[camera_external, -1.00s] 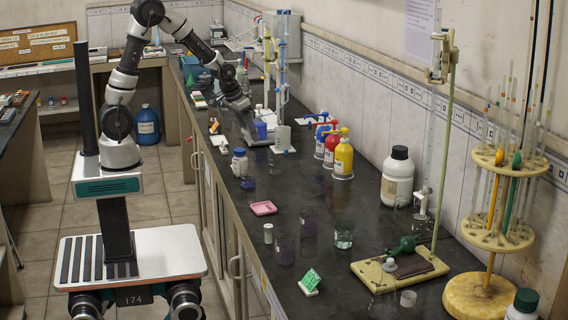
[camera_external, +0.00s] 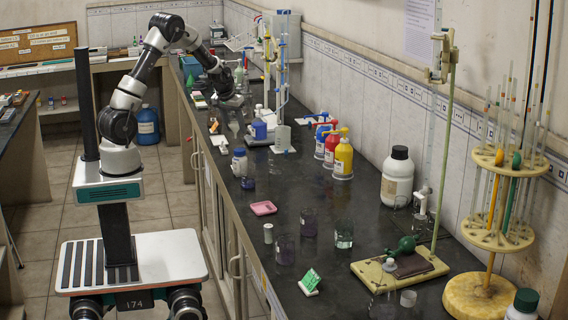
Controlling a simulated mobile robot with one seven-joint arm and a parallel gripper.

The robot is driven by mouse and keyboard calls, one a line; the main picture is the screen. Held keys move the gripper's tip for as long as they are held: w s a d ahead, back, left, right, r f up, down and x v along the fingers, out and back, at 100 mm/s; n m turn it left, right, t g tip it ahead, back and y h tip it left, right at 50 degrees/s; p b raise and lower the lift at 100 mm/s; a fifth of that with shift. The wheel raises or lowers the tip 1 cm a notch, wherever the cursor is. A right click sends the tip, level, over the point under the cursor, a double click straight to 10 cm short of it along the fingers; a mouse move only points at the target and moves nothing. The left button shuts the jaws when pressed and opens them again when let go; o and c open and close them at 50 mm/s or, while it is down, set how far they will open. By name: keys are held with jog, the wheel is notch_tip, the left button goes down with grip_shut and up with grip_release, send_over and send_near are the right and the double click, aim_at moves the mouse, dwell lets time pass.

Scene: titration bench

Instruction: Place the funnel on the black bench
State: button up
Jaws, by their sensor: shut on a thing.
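My gripper (camera_external: 236,110) is above the far part of the black bench (camera_external: 375,237), pointing down. It is shut on a small, pale, see-through thing, which looks like the funnel (camera_external: 234,127). The funnel hangs below the fingers and appears clear of the bench top. Its outline is faint, and the fingers are too small to make out in detail.
A burette stand with a white base (camera_external: 283,149) and a blue-labelled bottle (camera_external: 259,130) stand right of my gripper.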

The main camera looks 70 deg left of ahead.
notch_tip(320, 180, down, 5)
jog(key=shift+r, duration=0.1)
jog(key=shift+f+b, duration=1.75)
jog(key=shift+f, duration=1.6)
jog(key=shift+f+b, duration=0.3)
jog(key=shift+f, duration=0.05)
jog(key=o, duration=1.2)
jog(key=shift+c, duration=0.2)
jog(key=p, duration=0.1)
send_near(234, 131)
jog(key=f, duration=0.2)
jog(key=s+f, duration=0.1)
jog(key=shift+d+f, duration=0.4)
jog(key=shift+o, duration=0.8)
jog(key=shift+s+r, duration=0.15)
jog(key=shift+r, duration=0.1)
jog(key=o, duration=0.7)
jog(key=shift+d+r, duration=0.1)
jog(key=shift+r, duration=0.1)
